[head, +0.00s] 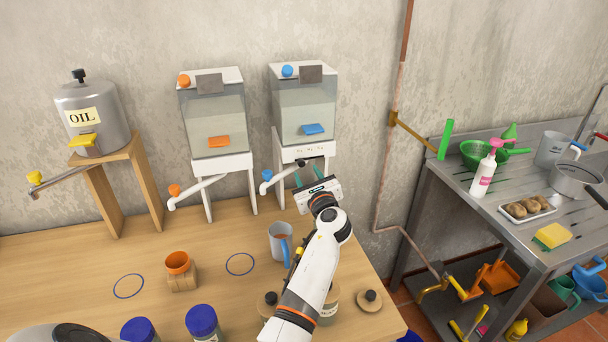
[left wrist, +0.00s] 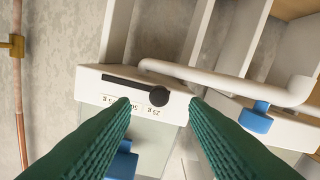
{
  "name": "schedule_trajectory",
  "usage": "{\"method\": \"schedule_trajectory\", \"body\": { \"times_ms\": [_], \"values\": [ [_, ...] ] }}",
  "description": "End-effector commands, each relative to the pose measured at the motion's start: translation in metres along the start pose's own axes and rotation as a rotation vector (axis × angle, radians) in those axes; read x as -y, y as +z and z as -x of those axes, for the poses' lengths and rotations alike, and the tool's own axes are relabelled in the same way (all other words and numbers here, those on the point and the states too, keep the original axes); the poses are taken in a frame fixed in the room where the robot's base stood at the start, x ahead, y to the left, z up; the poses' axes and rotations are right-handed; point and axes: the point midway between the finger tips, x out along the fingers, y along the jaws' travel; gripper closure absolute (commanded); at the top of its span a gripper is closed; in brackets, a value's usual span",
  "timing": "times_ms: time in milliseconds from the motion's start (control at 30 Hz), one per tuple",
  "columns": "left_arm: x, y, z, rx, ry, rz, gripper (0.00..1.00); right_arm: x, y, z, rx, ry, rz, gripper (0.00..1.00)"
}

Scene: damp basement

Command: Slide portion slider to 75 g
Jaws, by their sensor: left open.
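The right dispenser (head: 304,95) is a clear tank with a blue knob and blue tab, on a white stand. Its white front panel (head: 303,150) carries the portion slider. In the left wrist view a black round slider knob (left wrist: 159,96) sits at the right end of a dark slot (left wrist: 122,84). Upside-down gram labels (left wrist: 130,106) lie along the slot; the one nearest the knob looks like 25 g. My left gripper (head: 314,168) is open at the panel. Its green fingers (left wrist: 160,104) lie either side of the knob with gaps; contact is not visible. My right gripper is not in view.
A white spout (head: 285,172) with a blue valve (left wrist: 256,117) runs beside the panel. The orange-marked dispenser (head: 215,115) and oil tank (head: 92,118) stand left. A grey mug (head: 279,240) and jars stand below my arm. A metal table (head: 500,200) is right.

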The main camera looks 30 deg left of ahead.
Motion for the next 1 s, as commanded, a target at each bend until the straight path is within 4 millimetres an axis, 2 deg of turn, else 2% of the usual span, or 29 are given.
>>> {"method": "schedule_trajectory", "body": {
  "times_ms": [33,233,400,633,900,1000],
  "values": [
    [0.001,0.003,-0.01,-0.001,0.0,0.002,0.59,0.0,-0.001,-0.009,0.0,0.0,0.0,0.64],
    [0.0,0.002,-0.035,0.0,0.001,0.001,0.59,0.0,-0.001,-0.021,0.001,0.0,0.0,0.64],
    [0.0,0.001,-0.043,0.001,0.001,0.001,0.59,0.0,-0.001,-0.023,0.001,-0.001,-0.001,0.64],
    [0.0,0.0,-0.043,0.001,0.001,0.001,0.59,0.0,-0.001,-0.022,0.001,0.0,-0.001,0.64],
    [0.0,0.0,-0.043,0.001,0.001,0.001,1.0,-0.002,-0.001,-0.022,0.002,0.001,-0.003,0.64],
    [0.0,0.0,-0.043,0.001,0.001,0.001,1.0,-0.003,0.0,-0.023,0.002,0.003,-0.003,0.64]
  ]
}}
